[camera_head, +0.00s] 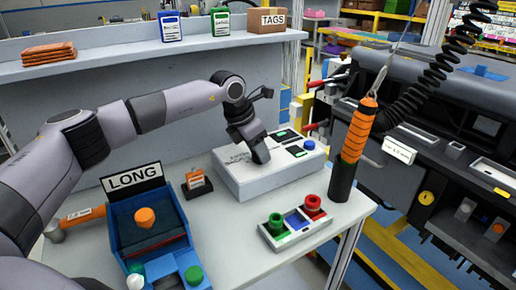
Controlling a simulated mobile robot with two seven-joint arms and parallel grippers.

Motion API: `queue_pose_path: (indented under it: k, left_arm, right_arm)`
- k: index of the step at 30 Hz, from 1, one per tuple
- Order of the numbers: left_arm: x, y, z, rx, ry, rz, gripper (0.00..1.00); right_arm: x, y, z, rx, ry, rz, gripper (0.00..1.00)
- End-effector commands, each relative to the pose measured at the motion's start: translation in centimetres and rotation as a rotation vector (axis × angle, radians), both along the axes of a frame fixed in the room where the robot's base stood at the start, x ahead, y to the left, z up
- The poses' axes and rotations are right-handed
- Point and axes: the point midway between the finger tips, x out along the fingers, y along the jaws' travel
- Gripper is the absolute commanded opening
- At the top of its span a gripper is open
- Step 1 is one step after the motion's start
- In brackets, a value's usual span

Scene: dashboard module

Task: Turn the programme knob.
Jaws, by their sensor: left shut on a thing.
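A pale grey control box (232,180) stands on the white bench, with dark displays with green marks and a blue button (308,145) on its top. My left gripper (261,157) reaches down from above onto the top of this box, left of the displays. It is shut on the programme knob, which the fingers and gripper body hide almost wholly. I cannot make out the knob's pointer or setting. My right gripper is not in view.
A panel with green and red knobs (295,233) lies in front of the box. An orange-handled tool (359,130) stands in a black holder at the right on a coiled cord. A blue bin (125,222) marked LONG stands at left. A dark dashboard module (440,110) is at right.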

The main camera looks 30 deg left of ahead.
Motion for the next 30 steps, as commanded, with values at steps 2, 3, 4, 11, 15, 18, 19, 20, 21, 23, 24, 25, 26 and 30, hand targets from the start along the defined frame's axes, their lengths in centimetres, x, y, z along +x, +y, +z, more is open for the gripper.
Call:
queue_pose_path:
  k: [2, 3, 4, 11, 15, 18, 19, 20, 21, 23, 24, 25, 26, 30]
  left_arm:
    - [0.01, 0.05, 0.05, 0.000, 0.000, -0.016, 0.13]
    - [0.01, 0.05, 0.06, -0.001, 0.000, -0.022, 0.13]
    - [0.02, 0.05, 0.06, 0.000, 0.000, -0.026, 0.13]
    - [0.03, 0.03, 0.06, 0.001, 0.000, -0.035, 0.13]
    - [0.03, 0.03, 0.06, 0.000, 0.000, -0.035, 0.13]
    - [0.03, 0.03, 0.06, 0.000, 0.000, -0.035, 0.57]
    - [0.03, 0.03, 0.06, 0.001, -0.001, -0.034, 0.66]
    - [0.03, 0.03, 0.06, 0.001, -0.001, -0.034, 0.67]
    - [0.02, 0.03, 0.05, 0.001, -0.001, -0.034, 0.67]
    - [0.02, 0.03, 0.04, 0.001, -0.001, -0.034, 0.67]
    - [0.02, 0.03, 0.04, 0.001, -0.001, -0.034, 0.67]
    - [0.02, 0.02, 0.04, 0.001, -0.001, -0.034, 0.67]
    - [0.02, 0.02, 0.04, 0.001, -0.001, -0.034, 0.67]
    - [-0.11, 0.16, 0.52, 0.000, -0.002, -0.033, 0.67]
  right_arm:
    - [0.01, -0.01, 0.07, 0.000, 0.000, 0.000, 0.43]
    - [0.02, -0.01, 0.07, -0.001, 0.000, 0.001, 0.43]
    - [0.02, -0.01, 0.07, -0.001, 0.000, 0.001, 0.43]
    - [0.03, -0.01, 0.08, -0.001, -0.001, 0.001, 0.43]
    - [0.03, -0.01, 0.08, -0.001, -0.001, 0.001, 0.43]
    - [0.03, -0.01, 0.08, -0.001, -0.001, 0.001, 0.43]
    - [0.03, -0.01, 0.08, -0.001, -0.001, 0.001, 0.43]
    - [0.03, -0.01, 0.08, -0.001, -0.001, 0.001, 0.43]
    - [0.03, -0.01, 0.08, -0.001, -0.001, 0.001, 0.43]
    - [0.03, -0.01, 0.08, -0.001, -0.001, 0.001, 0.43]
    - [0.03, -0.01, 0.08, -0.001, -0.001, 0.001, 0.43]
    - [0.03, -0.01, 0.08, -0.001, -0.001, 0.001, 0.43]
    - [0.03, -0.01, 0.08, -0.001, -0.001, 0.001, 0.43]
    - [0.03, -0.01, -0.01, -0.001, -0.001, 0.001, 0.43]
